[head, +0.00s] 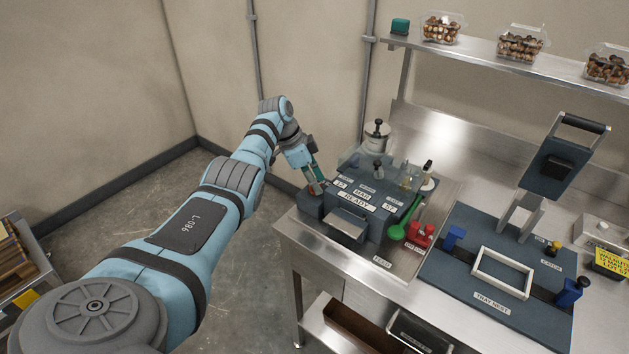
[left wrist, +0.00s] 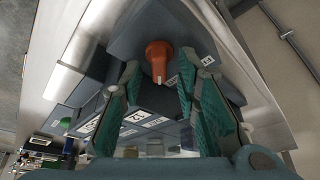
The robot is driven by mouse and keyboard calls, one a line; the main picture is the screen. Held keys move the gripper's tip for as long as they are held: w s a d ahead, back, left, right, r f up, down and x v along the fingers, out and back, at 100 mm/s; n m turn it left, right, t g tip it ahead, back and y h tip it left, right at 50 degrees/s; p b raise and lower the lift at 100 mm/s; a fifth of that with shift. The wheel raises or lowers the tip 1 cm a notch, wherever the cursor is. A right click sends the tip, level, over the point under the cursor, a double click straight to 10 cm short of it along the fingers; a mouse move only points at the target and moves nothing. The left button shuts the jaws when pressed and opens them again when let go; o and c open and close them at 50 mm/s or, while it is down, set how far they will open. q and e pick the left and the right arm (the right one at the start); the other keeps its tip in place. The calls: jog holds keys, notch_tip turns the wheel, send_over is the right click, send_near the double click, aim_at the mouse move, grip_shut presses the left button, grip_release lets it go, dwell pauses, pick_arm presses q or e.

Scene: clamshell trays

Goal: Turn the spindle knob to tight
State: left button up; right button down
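An orange-red knob (left wrist: 158,55) with a pale mark on its end sits on the dark face of the blue-grey machine (left wrist: 135,35) in the left wrist view. I take it to be the spindle knob. My left gripper (left wrist: 160,80) is open, its green-padded fingers on either side of the knob's line. The knob shows between the fingertips, and I see no contact. In the head view the left gripper (head: 316,183) is at the left side of the machine (head: 365,222), where the knob is mostly hidden. My right gripper is not in view.
The machine stands on a steel bench (head: 340,262). A tray nest (head: 455,275) with a raised press head (head: 553,165) is farther right. A shelf (head: 480,58) holds clamshell trays. Left of the bench is open floor.

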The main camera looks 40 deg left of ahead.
pick_arm(q)
jog(key=v, duration=1.2)
jog(key=shift+d, duration=0.1)
